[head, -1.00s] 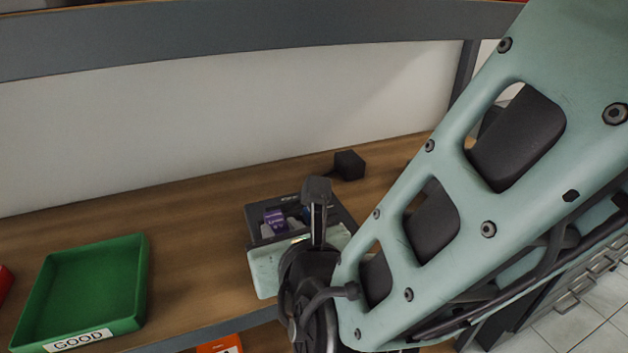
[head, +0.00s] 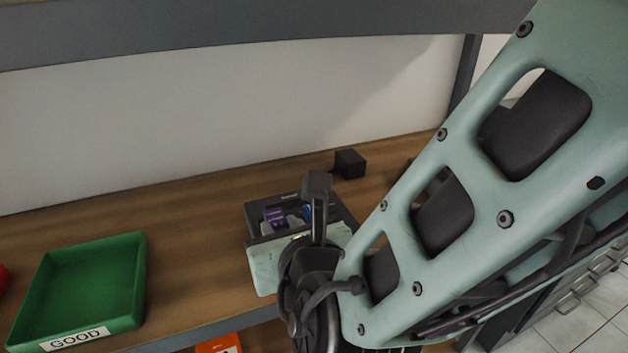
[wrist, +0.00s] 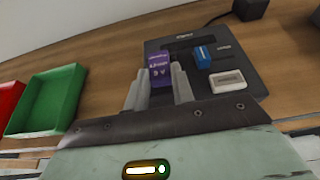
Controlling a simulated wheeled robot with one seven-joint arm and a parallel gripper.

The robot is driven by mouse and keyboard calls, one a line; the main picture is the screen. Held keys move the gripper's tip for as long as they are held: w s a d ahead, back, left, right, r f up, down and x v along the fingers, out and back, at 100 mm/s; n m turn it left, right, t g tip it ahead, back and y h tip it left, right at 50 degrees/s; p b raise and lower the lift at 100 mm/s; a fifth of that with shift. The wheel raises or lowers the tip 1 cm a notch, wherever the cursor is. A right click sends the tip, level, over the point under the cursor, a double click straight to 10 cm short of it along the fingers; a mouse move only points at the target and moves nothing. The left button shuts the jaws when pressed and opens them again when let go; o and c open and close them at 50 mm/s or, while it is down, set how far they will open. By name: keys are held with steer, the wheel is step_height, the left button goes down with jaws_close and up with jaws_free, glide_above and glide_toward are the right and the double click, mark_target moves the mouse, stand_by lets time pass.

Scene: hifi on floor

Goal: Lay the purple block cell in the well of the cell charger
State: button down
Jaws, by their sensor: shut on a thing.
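The purple block cell (wrist: 160,68) stands between the fingertips of my gripper (wrist: 158,88), which is shut on it. The cell also shows in the head view (head: 273,217), partly hidden by my wrist. The cell charger (wrist: 236,63) is a dark flat box on the wooden bench, directly beyond and below the gripper; it also shows in the head view (head: 341,213). A blue piece (wrist: 203,57) and a pale rectangular part (wrist: 228,80) sit on its right side. The cell overlaps the charger's left part; whether it touches the well is hidden.
A green tray (head: 95,285) labelled GOOD stands to the left on the bench, with a red tray (wrist: 12,103) beyond it. A black block with a cable (head: 350,163) lies behind the charger. An orange bin (head: 218,344) is below the bench edge. Bench between tray and charger is clear.

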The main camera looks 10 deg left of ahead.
steer(key=shift+f+b, duration=0.45)
steer(key=shift+b, duration=0.65)
stand_by(0.6)
stand_by(0.4)
steer(key=c, duration=1.1)
jaws_free()
steer(key=shift+r, duration=0.15)
step_height(320, 180, up, 7)
steer(key=p, duration=0.4)
